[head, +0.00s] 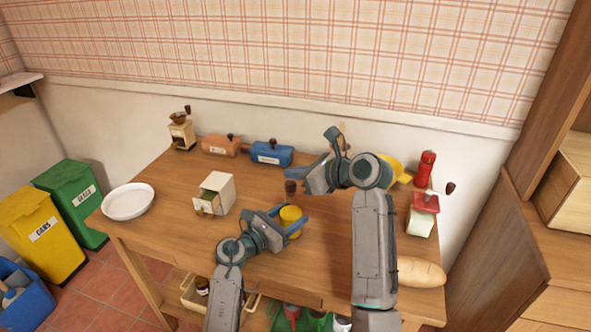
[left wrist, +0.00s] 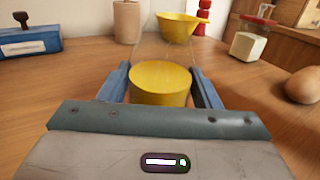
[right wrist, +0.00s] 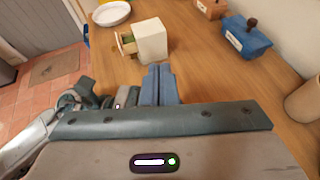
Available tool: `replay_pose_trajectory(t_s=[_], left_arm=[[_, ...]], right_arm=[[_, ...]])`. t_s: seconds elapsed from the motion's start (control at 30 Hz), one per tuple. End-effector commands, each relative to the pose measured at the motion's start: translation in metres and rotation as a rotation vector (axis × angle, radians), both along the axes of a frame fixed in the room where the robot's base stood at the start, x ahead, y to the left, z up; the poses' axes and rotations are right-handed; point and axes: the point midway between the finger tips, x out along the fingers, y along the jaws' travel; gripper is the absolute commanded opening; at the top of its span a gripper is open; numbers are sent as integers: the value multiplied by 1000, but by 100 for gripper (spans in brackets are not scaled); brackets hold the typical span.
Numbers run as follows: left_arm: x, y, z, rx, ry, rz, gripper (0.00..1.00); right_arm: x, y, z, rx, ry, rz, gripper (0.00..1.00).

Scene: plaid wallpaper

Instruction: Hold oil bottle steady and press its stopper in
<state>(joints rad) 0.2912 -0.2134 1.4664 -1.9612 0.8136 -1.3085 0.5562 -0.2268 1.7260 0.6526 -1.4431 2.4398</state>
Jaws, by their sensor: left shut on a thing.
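The oil bottle (head: 291,217) stands on the table with yellow oil in its lower part. In the left wrist view the oil bottle (left wrist: 160,83) shows between the two fingers, with clear glass above the oil. My left gripper (head: 287,222) is shut around its lower body. A dark brown piece (head: 290,187), which looks like the stopper, shows above the bottle; how deep it sits cannot be told. My right gripper (head: 306,180) is beside this piece at its height. In the right wrist view the right gripper (right wrist: 160,85) has its fingers together with nothing visible between them.
A small cream drawer box (head: 215,194) stands left of the bottle, and a white plate (head: 128,201) lies farther left. A blue box (head: 270,153) is behind. A red-lidded jar (head: 421,220) and bread (head: 420,272) are at the right. A paper roll (left wrist: 127,22) stands behind.

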Motion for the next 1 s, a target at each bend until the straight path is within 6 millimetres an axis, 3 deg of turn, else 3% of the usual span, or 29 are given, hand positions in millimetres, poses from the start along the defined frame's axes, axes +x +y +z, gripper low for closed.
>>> replay_pose_trajectory(t_s=[0.53,1.0], left_arm=[[0,0,-1,1,1,0,26],[0,0,0,1,1,0,26]], right_arm=[[0,0,-17,0,1,0,0],[0,0,-14,-1,1,0,0]])
